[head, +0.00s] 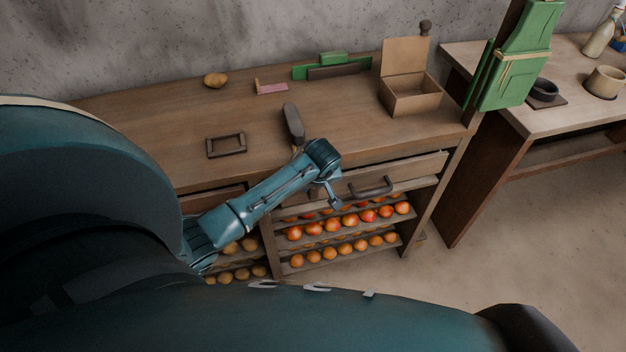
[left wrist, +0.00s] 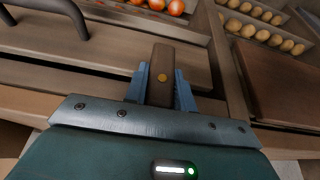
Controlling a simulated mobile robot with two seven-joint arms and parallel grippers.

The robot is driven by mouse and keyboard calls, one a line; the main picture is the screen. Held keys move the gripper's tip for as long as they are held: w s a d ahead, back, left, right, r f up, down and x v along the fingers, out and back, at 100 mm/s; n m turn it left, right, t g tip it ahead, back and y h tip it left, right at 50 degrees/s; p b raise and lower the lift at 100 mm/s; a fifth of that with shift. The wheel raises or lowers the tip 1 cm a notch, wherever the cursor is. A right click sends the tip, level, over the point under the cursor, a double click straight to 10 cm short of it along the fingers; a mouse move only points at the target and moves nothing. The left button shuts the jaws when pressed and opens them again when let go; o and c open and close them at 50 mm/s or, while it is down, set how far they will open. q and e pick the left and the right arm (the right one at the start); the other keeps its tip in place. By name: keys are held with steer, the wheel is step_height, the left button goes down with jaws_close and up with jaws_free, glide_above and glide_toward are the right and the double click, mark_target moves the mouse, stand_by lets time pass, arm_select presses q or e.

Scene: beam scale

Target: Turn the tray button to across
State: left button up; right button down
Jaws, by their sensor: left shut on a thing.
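The tray button is a small dark wooden bar with a brass screw head; it shows in the left wrist view (left wrist: 163,60). Its long side runs up and down in that picture. My left gripper (left wrist: 160,92) is shut on the button, one blue finger on each side of it. In the head view my left gripper (head: 332,194) is at the front of the wooden bench, beside a drawer's dark handle (head: 371,187). The button cannot be made out in the head view. My right gripper is not in view.
Slatted trays of red-orange fruit (head: 331,225) and potatoes (head: 243,272) are below the bench top. On the bench top (head: 180,115) are an open cardboard box (head: 411,97), a dark-handled brush (head: 293,122), and a dark frame (head: 226,146). A second table stands at right.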

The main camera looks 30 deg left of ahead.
arm_select(q)
steer(key=shift+a, duration=0.1)
stand_by(0.4)
steer(key=o, duration=1)
steer(key=v, duration=1.3)
steer(key=shift+w+d, duration=0.1)
steer(key=shift+d, duration=0.2)
